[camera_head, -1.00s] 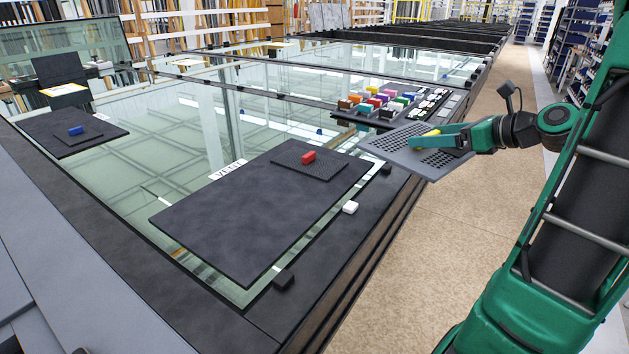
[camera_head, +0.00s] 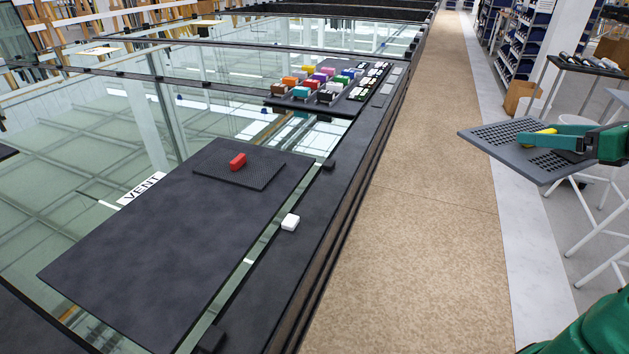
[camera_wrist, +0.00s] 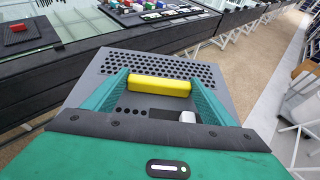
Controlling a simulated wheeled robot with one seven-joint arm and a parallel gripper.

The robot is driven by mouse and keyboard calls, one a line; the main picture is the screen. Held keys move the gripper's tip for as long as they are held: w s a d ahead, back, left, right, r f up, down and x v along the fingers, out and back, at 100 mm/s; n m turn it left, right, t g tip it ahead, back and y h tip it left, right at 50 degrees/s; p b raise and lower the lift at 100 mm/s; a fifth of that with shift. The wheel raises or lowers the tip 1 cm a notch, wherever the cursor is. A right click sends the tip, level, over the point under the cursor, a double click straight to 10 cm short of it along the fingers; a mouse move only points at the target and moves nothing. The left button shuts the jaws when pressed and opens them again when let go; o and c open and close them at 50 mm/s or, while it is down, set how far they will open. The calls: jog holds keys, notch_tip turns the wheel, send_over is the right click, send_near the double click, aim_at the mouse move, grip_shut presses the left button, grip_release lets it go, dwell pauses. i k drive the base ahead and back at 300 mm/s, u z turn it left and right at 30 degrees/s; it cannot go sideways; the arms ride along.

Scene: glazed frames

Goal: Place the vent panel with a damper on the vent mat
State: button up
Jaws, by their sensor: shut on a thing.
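My gripper (camera_head: 548,138) is at the right of the head view, shut on the yellow handle (camera_wrist: 158,86) of a grey perforated panel (camera_head: 490,135). The panel is held in the air over the floor, apart from the bench. In the wrist view the panel (camera_wrist: 100,70) shows rows of holes and a small pale knob (camera_wrist: 187,116) between the green fingers; part of it is hidden by the gripper. The vent mat (camera_head: 160,240) is a large dark mat on the glass bench, beside a white VENT label (camera_head: 142,188). A smaller dark panel (camera_head: 255,177) with a red handle (camera_head: 238,161) lies on its far part.
A white block (camera_head: 290,222) and dark blocks (camera_head: 328,165) sit along the bench's right edge. A tray of coloured blocks (camera_head: 315,90) stands farther back. The brown aisle (camera_head: 425,230) is clear. White-legged stands (camera_head: 600,190) are close by the held panel at right.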

aim_at(155, 249)
jog(key=z, duration=0.1)
jog(key=k, duration=1.5)
jog(key=u, duration=1.6)
jog(key=i, duration=1)
jog(key=u, duration=0.05)
